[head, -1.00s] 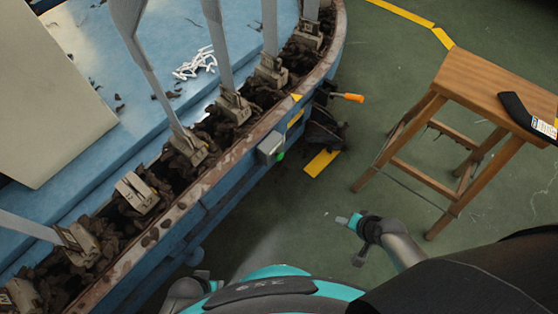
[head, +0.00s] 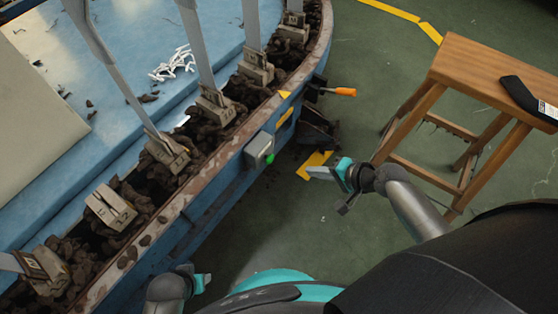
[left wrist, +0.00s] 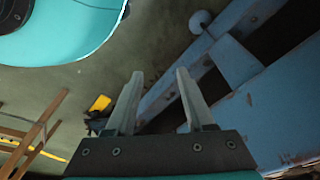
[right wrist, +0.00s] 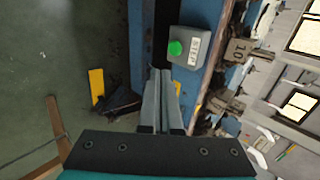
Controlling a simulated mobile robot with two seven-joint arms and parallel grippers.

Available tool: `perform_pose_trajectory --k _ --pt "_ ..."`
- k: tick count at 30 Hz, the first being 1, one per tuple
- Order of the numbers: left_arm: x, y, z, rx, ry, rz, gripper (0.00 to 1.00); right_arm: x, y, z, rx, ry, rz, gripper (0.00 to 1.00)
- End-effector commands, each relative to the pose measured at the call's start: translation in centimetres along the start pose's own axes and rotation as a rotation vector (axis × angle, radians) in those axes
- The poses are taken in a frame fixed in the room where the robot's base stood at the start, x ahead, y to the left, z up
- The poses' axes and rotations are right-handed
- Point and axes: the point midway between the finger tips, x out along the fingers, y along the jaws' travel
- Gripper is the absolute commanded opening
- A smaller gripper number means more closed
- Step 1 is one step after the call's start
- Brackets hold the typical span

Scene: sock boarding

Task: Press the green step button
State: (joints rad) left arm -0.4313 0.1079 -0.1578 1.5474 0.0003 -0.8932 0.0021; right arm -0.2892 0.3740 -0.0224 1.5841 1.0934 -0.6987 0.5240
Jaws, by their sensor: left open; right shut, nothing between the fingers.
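The green step button (head: 269,158) sits on a small grey box (head: 258,147) fixed to the outer side of the blue machine. It also shows in the right wrist view as a round green button (right wrist: 176,47) on the grey box, beside a small label. My right gripper (head: 312,172) is shut and empty, to the right of the button and apart from it. In the right wrist view its closed fingertips (right wrist: 160,72) lie just below and left of the box. My left gripper (left wrist: 160,75) is open and empty, low beside the machine's side, with no button in its view.
An orange-tipped lever (head: 343,91) sticks out beyond the button box. A wooden stool (head: 490,75) with a black sock on it stands at right. Green floor lies open between.

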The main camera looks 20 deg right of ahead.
Motion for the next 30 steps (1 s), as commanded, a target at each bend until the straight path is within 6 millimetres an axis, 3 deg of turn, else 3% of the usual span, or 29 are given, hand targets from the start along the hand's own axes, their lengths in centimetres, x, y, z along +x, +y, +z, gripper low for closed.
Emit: perform_pose_trajectory --k 14,30 --pt "-2.6 0.4 -2.5 -0.005 0.032 0.006 0.54 3.8 0.1 0.0 0.001 0.0 -0.002 0.0" --pt "-7.7 0.1 -6.0 -0.01 0.12 0.001 0.54 9.2 0.1 0.0 0.0 0.0 -0.001 0.0"
